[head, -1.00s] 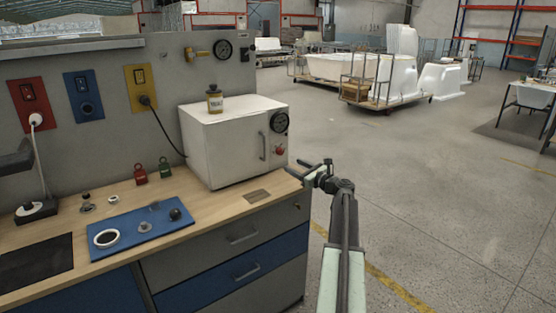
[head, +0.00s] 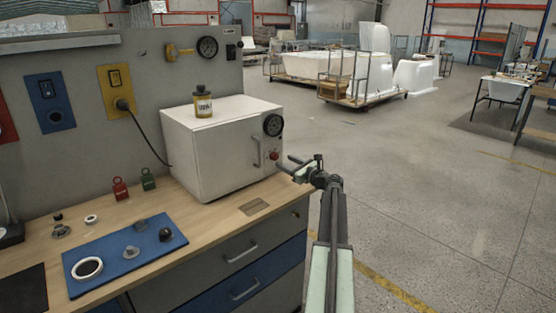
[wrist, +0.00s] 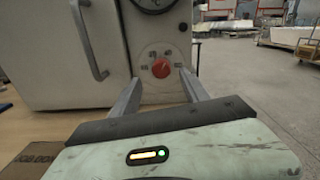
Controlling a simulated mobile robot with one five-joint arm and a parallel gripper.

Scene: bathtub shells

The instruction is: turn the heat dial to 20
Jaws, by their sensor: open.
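A white box-shaped oven (head: 215,150) stands on the wooden bench. Its front panel carries a red heat dial (head: 274,156), below a round black gauge (head: 273,125). In the wrist view the red dial (wrist: 160,68) sits on a pale round scale with small marks, too small to read. My gripper (head: 287,162) is at the bench's right end, just in front of the oven panel. In the wrist view its two fingers (wrist: 160,88) are spread apart, with the dial showing between and beyond them. Nothing is held, and I cannot tell whether a finger touches the dial.
The oven door handle (wrist: 88,40) is left of my fingers. A yellow-labelled jar (head: 203,103) stands on the oven. Red (head: 120,189) and green (head: 148,179) padlocks and a blue mat (head: 115,262) lie to the left. Open floor (head: 430,200) is to the right.

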